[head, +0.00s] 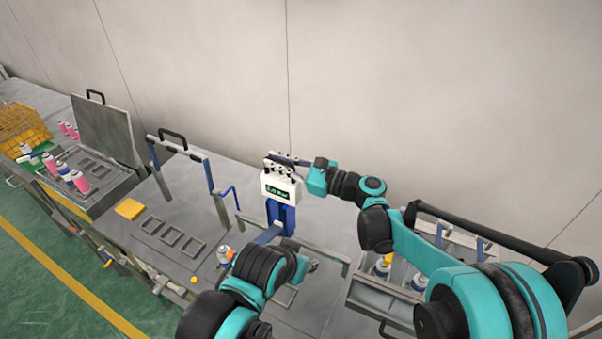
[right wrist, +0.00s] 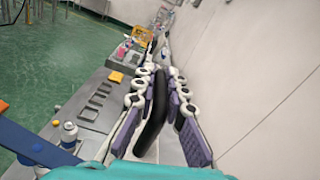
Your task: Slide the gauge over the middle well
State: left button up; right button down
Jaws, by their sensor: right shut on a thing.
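The gauge (head: 281,188) is a white box with a green-lit display, on a blue upright (head: 281,217) at the middle of the bench. My right gripper (head: 288,160) is at the top of the gauge. In the right wrist view its purple-padded fingers (right wrist: 160,85) are closed around a black handle (right wrist: 152,118), apparently the gauge's. I cannot tell which opening is the middle well.
Rectangular frames (head: 171,235) and a yellow block (head: 129,209) lie left of the gauge. A small can (head: 225,255) stands nearer the front. A black-handled frame (head: 173,137) rises at the left. A crate (head: 362,290) with cans is at the right. The wall is behind.

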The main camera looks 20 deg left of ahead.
jog(key=shift+a, duration=1.45)
jog(key=c, duration=1.6)
grip_release()
jog(key=shift+o, duration=0.2)
jog(key=d, duration=1.2)
jog(key=shift+s, duration=0.2)
jog(key=shift+d, duration=0.1)
